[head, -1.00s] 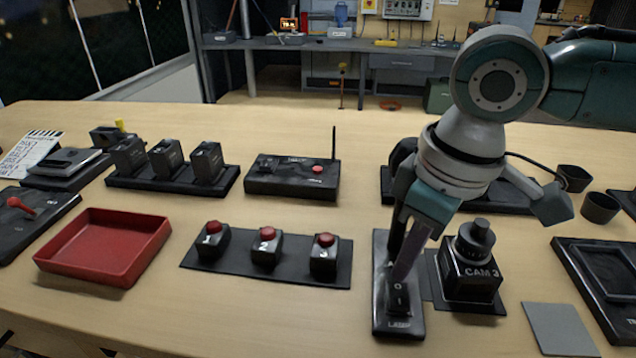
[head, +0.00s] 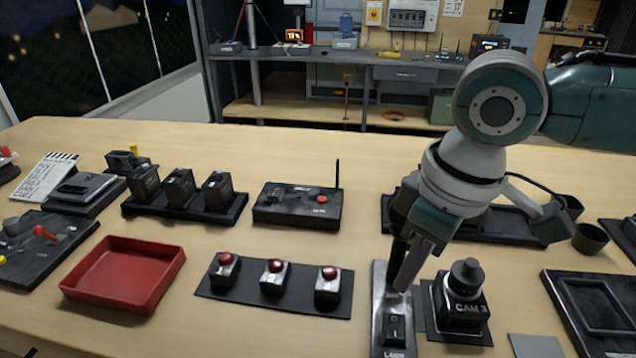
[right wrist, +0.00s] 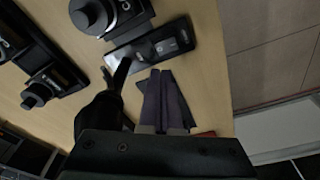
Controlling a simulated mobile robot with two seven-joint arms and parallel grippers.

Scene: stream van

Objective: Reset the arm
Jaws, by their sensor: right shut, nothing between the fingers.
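My right arm comes in from the right in the head view. Its gripper (head: 402,284) points down, its dark fingers closed together and empty. The fingertips are above the black switch plate (head: 380,300), behind its rocker switch (head: 395,328) as seen from the head; I cannot tell the exact height. The right wrist view shows the shut fingers (right wrist: 165,82) below the switch plate (right wrist: 150,46) in the picture, apart from it. My left gripper is not in view.
The CAM 3 knob box (head: 461,300) stands just right of the plate. Three red-button boxes on a black base (head: 245,295) are to the left, beside a red tray (head: 75,290). A black box with an antenna (head: 297,208) stands behind. Bare wood lies between them.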

